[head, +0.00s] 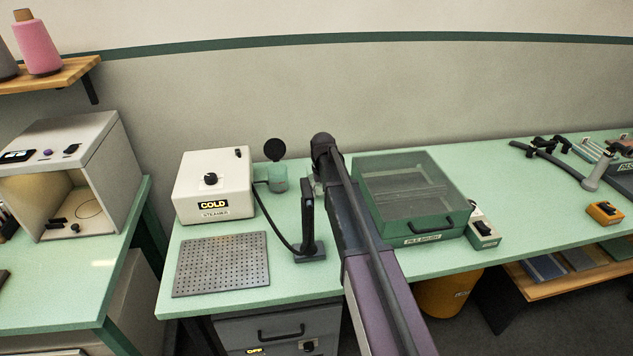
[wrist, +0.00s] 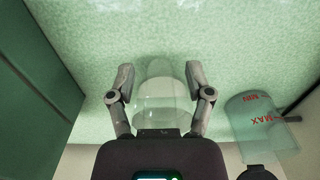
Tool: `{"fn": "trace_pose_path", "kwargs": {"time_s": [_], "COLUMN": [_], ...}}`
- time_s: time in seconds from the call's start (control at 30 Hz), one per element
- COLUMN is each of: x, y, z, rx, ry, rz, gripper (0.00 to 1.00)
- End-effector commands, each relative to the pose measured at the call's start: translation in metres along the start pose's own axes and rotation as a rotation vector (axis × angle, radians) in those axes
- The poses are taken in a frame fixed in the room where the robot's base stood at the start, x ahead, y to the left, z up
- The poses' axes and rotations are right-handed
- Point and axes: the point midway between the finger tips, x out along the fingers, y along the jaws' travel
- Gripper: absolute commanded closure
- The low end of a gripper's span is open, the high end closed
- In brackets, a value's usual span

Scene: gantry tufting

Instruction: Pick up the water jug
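A clear, see-through vessel (wrist: 160,105), apparently the water jug, stands between the fingers of my gripper (wrist: 159,78) in the wrist view. The fingers are spread on either side of it, and I see no clear grip on it. A second clear container (wrist: 262,122) with red MIN and MAX marks stands to the right. In the head view this marked container appears as a small teal-tinted tank (head: 278,182) with a round black lid, beside the steamer. My arm hides most of the clear vessel and my gripper in the head view.
The white steamer (head: 213,186) and a perforated plate (head: 221,264) are to the left on the green table (head: 420,264). A black upright tool (head: 308,222) on a hose stands close left of my arm. A green lidded box (head: 411,194) is close on the right.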

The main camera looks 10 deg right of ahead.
Motion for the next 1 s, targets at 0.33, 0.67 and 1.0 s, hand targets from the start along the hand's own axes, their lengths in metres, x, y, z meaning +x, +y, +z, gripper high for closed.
{"fn": "trace_pose_path", "kwargs": {"time_s": [0.33, 0.67, 1.0], "x": [-0.0001, -0.0006, -0.0056], "y": [-0.0002, -0.0004, -0.0006], "z": [-0.0001, -0.0003, -0.0002], "rx": [0.000, -0.001, -0.001], "ry": [0.001, 0.001, 0.001], "rz": [0.000, 0.000, 0.000], "gripper": [1.00, 1.00, 1.00]}}
